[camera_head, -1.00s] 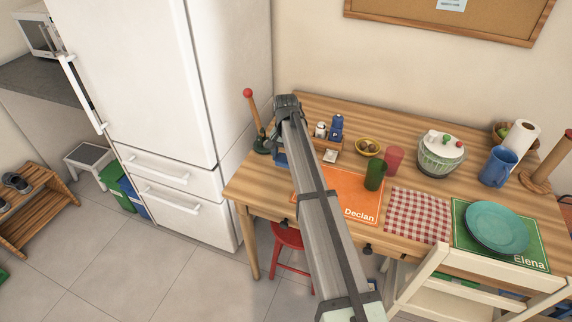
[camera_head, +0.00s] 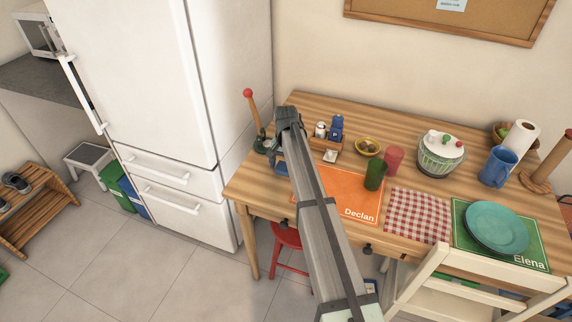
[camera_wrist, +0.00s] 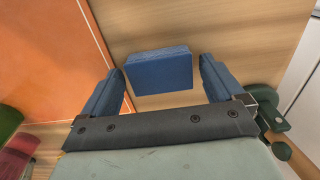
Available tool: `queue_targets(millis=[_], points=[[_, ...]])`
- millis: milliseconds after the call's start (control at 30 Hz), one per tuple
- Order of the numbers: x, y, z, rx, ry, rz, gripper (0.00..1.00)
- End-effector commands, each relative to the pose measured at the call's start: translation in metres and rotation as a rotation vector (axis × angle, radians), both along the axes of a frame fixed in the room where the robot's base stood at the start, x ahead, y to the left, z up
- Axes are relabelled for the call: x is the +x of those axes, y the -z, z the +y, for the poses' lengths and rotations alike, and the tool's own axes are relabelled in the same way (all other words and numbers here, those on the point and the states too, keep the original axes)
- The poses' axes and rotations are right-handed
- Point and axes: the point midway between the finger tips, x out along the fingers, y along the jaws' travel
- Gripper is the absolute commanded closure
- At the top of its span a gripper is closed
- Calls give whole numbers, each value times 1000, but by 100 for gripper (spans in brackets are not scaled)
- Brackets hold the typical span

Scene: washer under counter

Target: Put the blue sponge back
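The blue sponge (camera_wrist: 162,71) is a small block on the bare wood of the table (camera_wrist: 225,25), seen in the wrist view. My gripper (camera_wrist: 160,85) is open, with one blue finger on each side of the sponge and a visible gap on both sides. Whether the fingertips are down at the sponge's height is hard to tell. In the head view, my wrist (camera_head: 288,115) is over the table's left end, and a blue patch shows below it by the placemat; my arm hides part of that area.
The orange placemat (camera_head: 352,188) lies right of the gripper, with a green cup (camera_head: 375,175) and a red cup (camera_head: 394,160) beyond. A green-based stand with a red-topped post (camera_head: 254,115) is close on the left. A wooden caddy (camera_head: 327,144) stands behind. The fridge (camera_head: 150,80) is further left.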

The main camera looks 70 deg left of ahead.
Motion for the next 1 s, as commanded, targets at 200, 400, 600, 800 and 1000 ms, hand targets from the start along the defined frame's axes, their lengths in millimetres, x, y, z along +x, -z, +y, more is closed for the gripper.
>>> queue_targets(millis=[200, 400, 600, 800, 1000], points=[[0, 0, 0, 0, 0, 0, 2], [0, -9, 0, 1, 0, -1, 2], [0, -40, 1, 2, 0, -1, 2], [0, -77, 0, 1, 0, 0, 2], [0, -106, 0, 0, 0, 0, 2]])
